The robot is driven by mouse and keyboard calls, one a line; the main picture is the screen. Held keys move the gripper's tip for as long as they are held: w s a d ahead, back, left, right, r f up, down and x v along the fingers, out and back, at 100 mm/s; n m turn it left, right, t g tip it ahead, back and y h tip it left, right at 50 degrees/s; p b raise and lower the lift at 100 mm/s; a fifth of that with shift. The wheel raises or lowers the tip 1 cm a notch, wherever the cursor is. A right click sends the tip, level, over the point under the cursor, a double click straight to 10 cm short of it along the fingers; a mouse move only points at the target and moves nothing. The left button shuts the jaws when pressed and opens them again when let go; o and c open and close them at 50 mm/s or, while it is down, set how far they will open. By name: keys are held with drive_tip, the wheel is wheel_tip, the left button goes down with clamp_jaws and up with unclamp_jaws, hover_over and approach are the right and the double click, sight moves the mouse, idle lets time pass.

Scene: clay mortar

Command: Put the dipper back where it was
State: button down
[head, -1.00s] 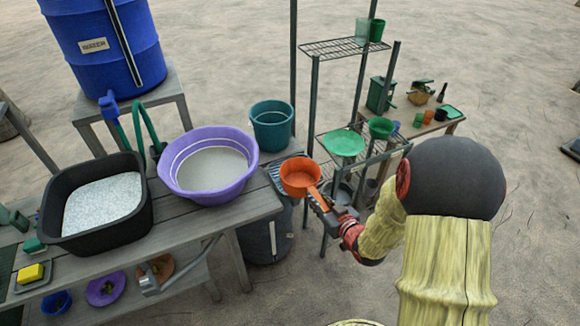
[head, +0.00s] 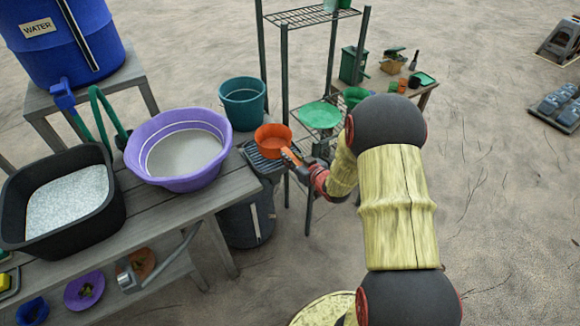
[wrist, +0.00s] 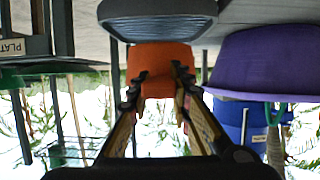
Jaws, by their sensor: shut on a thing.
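The orange dipper (head: 273,136), a round bowl with a short handle, is at the right end of the wooden bench, over the dark ribbed rack (head: 262,160). My gripper (head: 294,157) is shut on its handle from the right. In the wrist view, which looks upside down, the dipper (wrist: 160,57) fills the space beyond my gripper's fingertips (wrist: 160,76), with the grey ribbed rack (wrist: 158,25) close against it. I cannot tell whether the dipper touches the rack.
A purple basin (head: 200,183) and a black tub of white grains (head: 112,215) stand on the bench to the left. A teal bucket (head: 242,118) is just behind the dipper. A wire shelf with a green plate (head: 320,115) stands behind at the right. Open ground lies right.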

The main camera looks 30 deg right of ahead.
drive_tip(key=shift+w+d+f, duration=0.1)
drive_tip(key=shift+w+f, duration=0.2)
drive_tip(key=shift+f, duration=0.05)
drive_tip(key=shift+w+f+b, duration=0.15)
drive_tip(key=shift+f+b, duration=0.4)
drive_tip(key=shift+f, duration=0.35)
drive_tip(key=shift+w+f+b, duration=0.15)
drive_tip(key=shift+f+b, duration=0.4)
drive_tip(key=shift+f, duration=0.3)
drive_tip(key=shift+f, duration=0.2)
drive_tip(key=c, duration=1.7)
unclamp_jaws()
drive_tip(key=shift+o, duration=0.4)
drive_tip(key=shift+r, duration=0.1)
